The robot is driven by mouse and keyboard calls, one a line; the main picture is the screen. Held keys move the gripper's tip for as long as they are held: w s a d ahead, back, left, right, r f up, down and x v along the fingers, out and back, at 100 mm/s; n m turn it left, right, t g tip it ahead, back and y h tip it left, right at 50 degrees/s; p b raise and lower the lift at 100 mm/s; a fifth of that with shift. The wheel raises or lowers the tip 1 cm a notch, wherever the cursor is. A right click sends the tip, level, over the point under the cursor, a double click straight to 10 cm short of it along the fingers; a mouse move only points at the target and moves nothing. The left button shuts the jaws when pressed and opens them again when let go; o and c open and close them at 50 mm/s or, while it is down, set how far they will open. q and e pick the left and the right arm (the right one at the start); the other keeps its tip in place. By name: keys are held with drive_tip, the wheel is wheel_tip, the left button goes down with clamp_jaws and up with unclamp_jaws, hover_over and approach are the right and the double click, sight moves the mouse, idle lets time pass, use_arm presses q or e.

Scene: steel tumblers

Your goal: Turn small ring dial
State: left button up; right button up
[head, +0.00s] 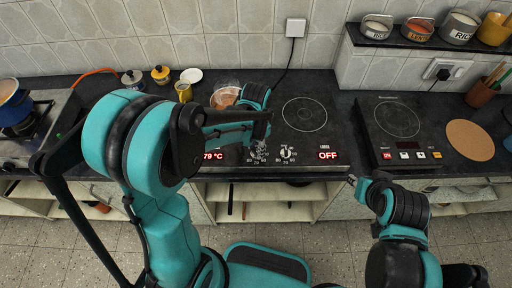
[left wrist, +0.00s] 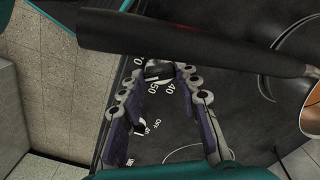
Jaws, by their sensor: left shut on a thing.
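The cooktop (head: 305,115) has a bare ring at the right and a pan (head: 226,96) at the left. One dial (head: 286,153) with numbers around it shows on the front strip beside my left gripper. My left gripper (head: 259,150) reaches down to the front strip left of that dial. In the left wrist view its fingers close around a dark dial knob (left wrist: 158,71) with numbers beside it. Fingers partly hide the knob. A red readout (head: 213,155) shows 79 °C; another readout (head: 327,155) shows OFF. My right gripper (head: 358,183) hangs clear, before the counter; its jaw opening is unclear.
The pan's black handle (left wrist: 190,45) crosses just beyond the left fingers. A second hob (head: 397,125) and a round cork mat (head: 470,140) lie at the right. Jars and a yellow mug (head: 184,92) stand at the back left. Open shelves are below the counter.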

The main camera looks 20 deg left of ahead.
use_arm(q)
drive_tip(key=n, duration=0.4)
drive_tip(key=shift+n, duration=0.3)
drive_tip(key=n, duration=0.3)
drive_tip(key=shift+n, duration=0.3)
drive_tip(key=n, duration=1.3)
drive_tip(key=shift+n, duration=0.3)
drive_tip(key=n, duration=0.6)
drive_tip(key=shift+n, duration=0.3)
drive_tip(key=o, duration=0.9)
drive_tip(key=shift+c, duration=0.2)
